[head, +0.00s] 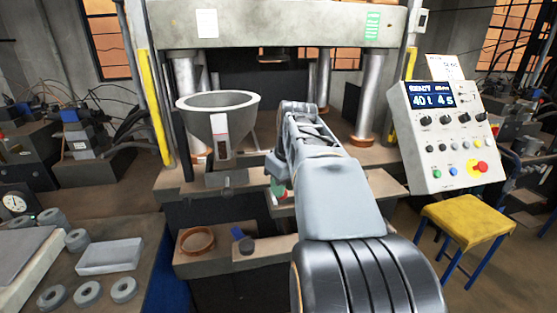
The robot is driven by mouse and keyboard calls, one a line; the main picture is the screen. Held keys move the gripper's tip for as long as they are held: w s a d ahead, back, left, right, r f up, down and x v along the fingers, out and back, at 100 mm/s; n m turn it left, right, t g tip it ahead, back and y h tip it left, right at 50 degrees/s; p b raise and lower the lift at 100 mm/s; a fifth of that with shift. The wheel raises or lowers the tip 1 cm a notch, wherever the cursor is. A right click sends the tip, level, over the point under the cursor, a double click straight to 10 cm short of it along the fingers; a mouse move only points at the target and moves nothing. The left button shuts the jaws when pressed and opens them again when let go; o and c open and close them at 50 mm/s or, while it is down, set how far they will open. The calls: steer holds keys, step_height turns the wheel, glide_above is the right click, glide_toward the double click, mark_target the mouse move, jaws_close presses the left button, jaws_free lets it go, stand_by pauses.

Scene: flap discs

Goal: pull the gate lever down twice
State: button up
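A grey funnel-shaped hopper (240,118) stands on the left of the press bed, open at the top, with a pale label plate on its front. A dark grey block (226,179) sits just below it at the bed's front edge. I cannot make out a gate lever for certain; part of the area right of the hopper is hidden by my arm. My arm reaches forward from the bottom right and bends at its far end near the hopper's right side. My gripper's fingers do not show; they are hidden behind my arm links.
A control box (437,140) reading 40 and 4 stands at the right, above a yellow stool (466,216). A brown ring (197,241) lies on a low shelf. Press columns stand behind.

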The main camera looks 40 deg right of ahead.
step_height(320, 180, up, 11)
steer(key=p, duration=0.9)
steer(key=shift+a, duration=0.1)
stand_by(0.6)
steer(key=s+a+f+t, duration=0.1)
steer(key=s+a+f, duration=0.2)
steer(key=a+f, duration=0.3)
steer(key=s+a+f+t, duration=0.1)
steer(key=s+a+f, duration=0.2)
steer(key=a+f, duration=0.4)
steer(key=a, duration=0.5)
steer(key=shift+s+m+t, duration=0.3)
steer(key=shift+s+m, duration=0.05)
steer(key=shift+m, duration=0.05)
steer(key=shift+d, duration=0.15)
